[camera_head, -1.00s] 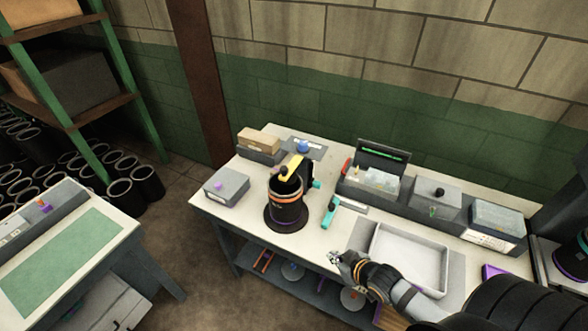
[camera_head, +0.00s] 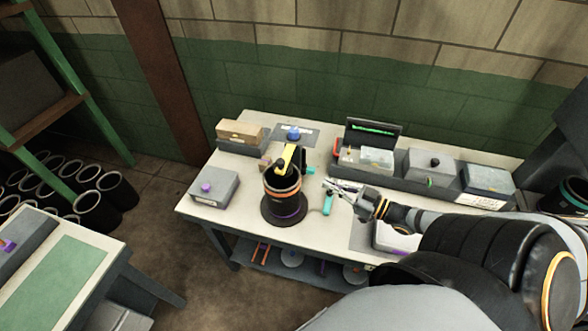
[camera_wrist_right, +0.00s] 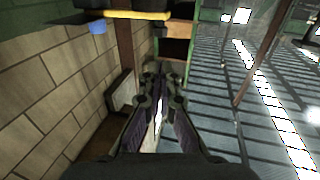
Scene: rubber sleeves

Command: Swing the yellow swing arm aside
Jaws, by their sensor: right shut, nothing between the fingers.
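The yellow swing arm (camera_head: 285,157) lies across the top of a dark cylinder (camera_head: 282,185) with an orange band, which stands on a round black base on the bench. In the right wrist view the yellow arm (camera_wrist_right: 135,15) shows at the top edge as a bar. My right gripper (camera_head: 328,185) is shut and empty. It is to the right of the cylinder, apart from it, pointing left. In the right wrist view its fingers (camera_wrist_right: 160,82) reach forward below the yellow bar, not touching it. My left gripper is not in view.
A teal-handled tool (camera_head: 328,204) lies beside the cylinder, close under my right gripper. Boxes and a dark screen (camera_head: 372,133) line the back. My right arm partly hides the white tray (camera_head: 385,240).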

